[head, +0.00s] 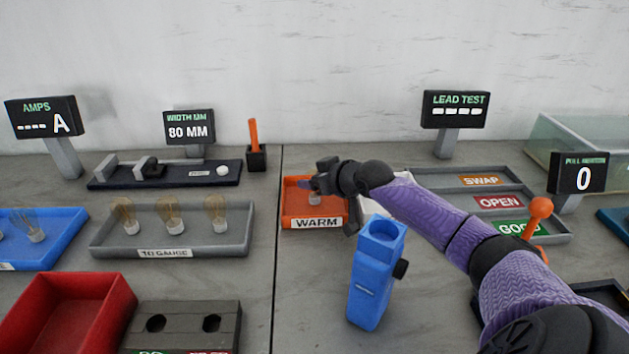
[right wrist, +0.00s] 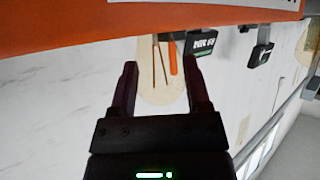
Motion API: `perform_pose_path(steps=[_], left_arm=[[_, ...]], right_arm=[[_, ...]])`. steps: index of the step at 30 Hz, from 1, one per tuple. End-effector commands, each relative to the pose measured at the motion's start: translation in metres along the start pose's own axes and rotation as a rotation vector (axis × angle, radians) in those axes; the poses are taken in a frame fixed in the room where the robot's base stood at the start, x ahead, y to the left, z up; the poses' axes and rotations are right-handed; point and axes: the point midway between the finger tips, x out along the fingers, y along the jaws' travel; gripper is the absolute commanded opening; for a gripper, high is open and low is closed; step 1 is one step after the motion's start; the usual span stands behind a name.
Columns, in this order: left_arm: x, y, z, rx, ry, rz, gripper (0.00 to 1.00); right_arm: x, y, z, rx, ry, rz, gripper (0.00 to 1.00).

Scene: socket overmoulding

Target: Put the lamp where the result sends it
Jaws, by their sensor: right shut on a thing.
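My right gripper (head: 322,184) is over the orange WARM tray (head: 298,222) in the head view. It is shut on a lamp; the lamp's pale base (head: 315,198) shows just below the fingers, inside the tray's outline. In the right wrist view the clear glass bulb (right wrist: 155,92) lies between the two fingers (right wrist: 160,72). Whether the base touches the tray floor I cannot tell. Three other lamps (head: 169,212) stand in the grey TO GAUGE tray (head: 205,245). A grey tray (head: 413,184) at right has SWAP, OPEN and GOOD labels. My left gripper is not in view.
The WIDTH display (head: 189,127) reads 80 MM. The LEAD TEST display (head: 455,110) shows dashes. A blue block with a socket (head: 372,285) stands in front of the WARM tray. A red bin (head: 65,315) and a blue tray (head: 45,250) are at left.

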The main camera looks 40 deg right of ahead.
Motion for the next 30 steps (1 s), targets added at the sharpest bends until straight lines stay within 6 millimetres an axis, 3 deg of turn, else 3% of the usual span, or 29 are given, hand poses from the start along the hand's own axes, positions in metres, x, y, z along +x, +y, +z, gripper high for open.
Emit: perform_pose_path(steps=[2, 3, 7, 17, 30], left_arm=[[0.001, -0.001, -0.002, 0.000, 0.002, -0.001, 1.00], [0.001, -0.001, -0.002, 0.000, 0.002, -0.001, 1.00], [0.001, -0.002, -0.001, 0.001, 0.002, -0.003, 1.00], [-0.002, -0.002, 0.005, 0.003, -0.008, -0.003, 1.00], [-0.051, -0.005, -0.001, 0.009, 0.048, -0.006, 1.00]], right_arm=[[0.001, 0.000, 0.003, 0.001, -0.001, 0.000, 0.00], [0.001, 0.000, 0.002, 0.001, 0.000, 0.000, 0.70], [0.001, 0.000, 0.002, 0.000, 0.000, 0.000, 0.97], [-0.002, 0.000, -0.002, -0.001, 0.000, 0.000, 0.97], [-0.067, 0.000, -0.004, 0.000, -0.001, 0.000, 0.97]])
